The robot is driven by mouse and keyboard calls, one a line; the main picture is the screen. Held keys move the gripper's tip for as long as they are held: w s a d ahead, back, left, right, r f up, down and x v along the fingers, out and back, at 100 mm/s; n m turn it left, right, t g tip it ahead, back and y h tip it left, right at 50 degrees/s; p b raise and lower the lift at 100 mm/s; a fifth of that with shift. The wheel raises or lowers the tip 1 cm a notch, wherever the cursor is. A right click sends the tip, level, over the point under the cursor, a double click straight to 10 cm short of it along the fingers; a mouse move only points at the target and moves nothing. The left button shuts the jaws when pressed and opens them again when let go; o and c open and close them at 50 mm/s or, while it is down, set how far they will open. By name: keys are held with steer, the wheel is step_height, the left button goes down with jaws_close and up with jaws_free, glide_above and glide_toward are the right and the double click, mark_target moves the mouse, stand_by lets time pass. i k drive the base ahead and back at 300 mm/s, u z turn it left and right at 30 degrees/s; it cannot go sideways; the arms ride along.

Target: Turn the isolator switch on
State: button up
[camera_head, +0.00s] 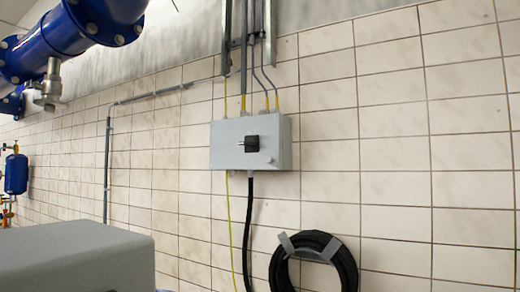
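The isolator switch is a grey box (223,158) fixed to the tiled wall, a little right of the middle of the camera_head view. A black knob (252,144) with a pale handle pointing left sits on its front face. A small round grey button or plug shows to the knob's lower right. Any on or off markings are too small to read. My gripper is not in view.
Conduits (243,60) run up from the box, and a black cable (247,230) hangs below. A coiled black hose (345,265) hangs lower right. Blue pipes (75,30) are upper left. A grey block (75,255) fills the lower left foreground.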

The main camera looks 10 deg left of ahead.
mark_target(249, 144)
steer(key=u, duration=0.5)
steer(key=i, duration=0.75)
steer(key=u, duration=0.4)
steer(key=k, duration=0.6)
steer(key=u, duration=0.25)
steer(key=i, duration=0.6)
steer(key=z, duration=0.15)
